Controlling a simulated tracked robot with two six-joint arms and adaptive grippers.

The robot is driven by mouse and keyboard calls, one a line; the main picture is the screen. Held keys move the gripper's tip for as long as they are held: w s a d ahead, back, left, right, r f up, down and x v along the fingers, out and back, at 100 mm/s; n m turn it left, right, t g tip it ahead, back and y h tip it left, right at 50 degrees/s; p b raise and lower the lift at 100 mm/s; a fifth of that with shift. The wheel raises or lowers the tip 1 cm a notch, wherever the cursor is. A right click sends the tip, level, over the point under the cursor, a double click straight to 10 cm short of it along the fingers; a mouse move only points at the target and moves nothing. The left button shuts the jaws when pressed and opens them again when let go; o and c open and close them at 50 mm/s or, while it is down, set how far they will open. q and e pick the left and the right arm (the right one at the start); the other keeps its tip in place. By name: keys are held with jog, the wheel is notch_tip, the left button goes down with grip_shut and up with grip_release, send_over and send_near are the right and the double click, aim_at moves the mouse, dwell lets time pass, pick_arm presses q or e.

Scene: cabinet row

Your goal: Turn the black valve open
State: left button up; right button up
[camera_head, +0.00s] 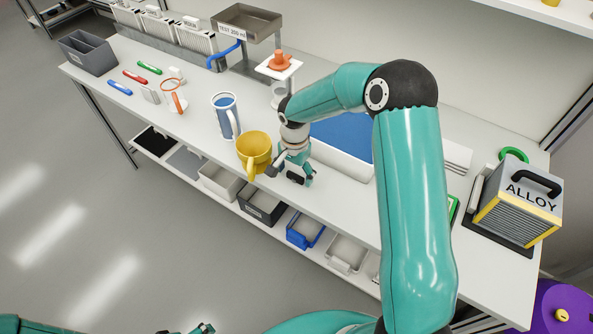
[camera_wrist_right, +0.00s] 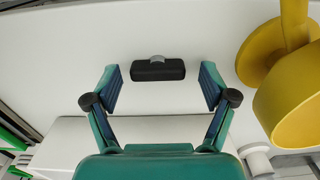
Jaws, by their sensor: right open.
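My right gripper (camera_head: 285,174) is over the front part of the white bench, just right of the yellow mug (camera_head: 254,149). In the wrist view the right gripper (camera_wrist_right: 158,90) is open, with nothing held between its fingers. A short black bar with a grey round hub, which looks like the black valve (camera_wrist_right: 157,71), shows between and beyond the fingertips, lying crosswise. I cannot tell whether the fingers are level with it. In the head view I cannot make it out. A small part of my left gripper (camera_head: 203,328) shows at the bottom edge; its jaws are unclear.
The yellow mug (camera_wrist_right: 295,90) is close on the right in the wrist view. A blue-and-white mug (camera_head: 226,113) stands left of it. Behind is a stand with a tank (camera_head: 247,22) and blue lever. An ALLOY box (camera_head: 519,205) is at the right. Bins fill the lower shelf.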

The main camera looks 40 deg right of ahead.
jog(key=c, duration=1)
jog(key=shift+d, duration=0.25)
jog(key=shift+c, duration=0.8)
jog(key=shift+a, duration=0.2)
jog(key=shift+w+n+b, duration=0.1)
jog(key=shift+n+b, duration=0.95)
jog(key=shift+n, duration=0.55)
jog(key=n+b, duration=0.1)
jog(key=n, duration=0.3)
jog(key=shift+b, duration=0.3)
jog(key=n, duration=0.5)
jog(key=shift+r+n+b, duration=0.1)
jog(key=shift+n+b, duration=0.3)
jog(key=n, duration=0.5)
jog(key=shift+r, duration=0.1)
